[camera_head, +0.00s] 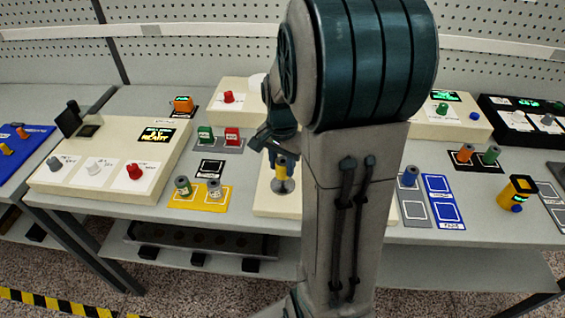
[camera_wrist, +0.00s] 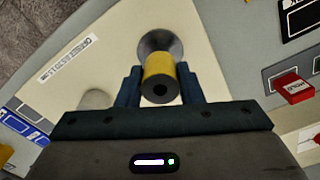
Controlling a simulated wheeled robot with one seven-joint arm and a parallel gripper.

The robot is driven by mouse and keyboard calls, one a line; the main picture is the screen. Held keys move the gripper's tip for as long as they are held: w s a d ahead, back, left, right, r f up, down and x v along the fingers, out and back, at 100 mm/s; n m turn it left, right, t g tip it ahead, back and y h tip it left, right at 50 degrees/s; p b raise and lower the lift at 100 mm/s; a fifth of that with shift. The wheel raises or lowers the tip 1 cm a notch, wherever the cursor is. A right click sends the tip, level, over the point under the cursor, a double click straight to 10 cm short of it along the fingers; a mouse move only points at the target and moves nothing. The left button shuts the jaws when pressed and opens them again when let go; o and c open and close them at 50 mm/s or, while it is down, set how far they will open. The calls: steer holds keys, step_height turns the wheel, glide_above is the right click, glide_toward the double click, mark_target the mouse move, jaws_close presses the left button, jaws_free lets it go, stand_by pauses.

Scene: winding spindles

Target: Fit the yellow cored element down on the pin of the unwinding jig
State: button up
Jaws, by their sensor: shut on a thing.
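The yellow cored element (camera_wrist: 158,66) is a small cylinder with a yellow band, a grey end and a dark bore hole. It stands between the two fingers of my gripper (camera_wrist: 160,82), which is shut on it. In the head view the element (camera_head: 281,169) looks upright, over the round silver plate of the unwinding jig (camera_head: 283,187). In the wrist view the plate (camera_wrist: 158,41) shows just beyond the element.
A cream board (camera_wrist: 110,58) lies under the jig. A yellow mat (camera_head: 197,202) with two spools is to its left. A grey mat with green and red blocks (camera_head: 232,136) is behind it. My arm covers the area to the right.

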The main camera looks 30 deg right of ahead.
mark_target(282, 172)
steer(key=shift+f+b, duration=1.4)
steer(key=shift+f, duration=0.4)
steer(key=o, duration=1.1)
steer(key=shift+r, duration=0.15)
step_height(282, 172, up, 14)
steer(key=shift+f, duration=0.15)
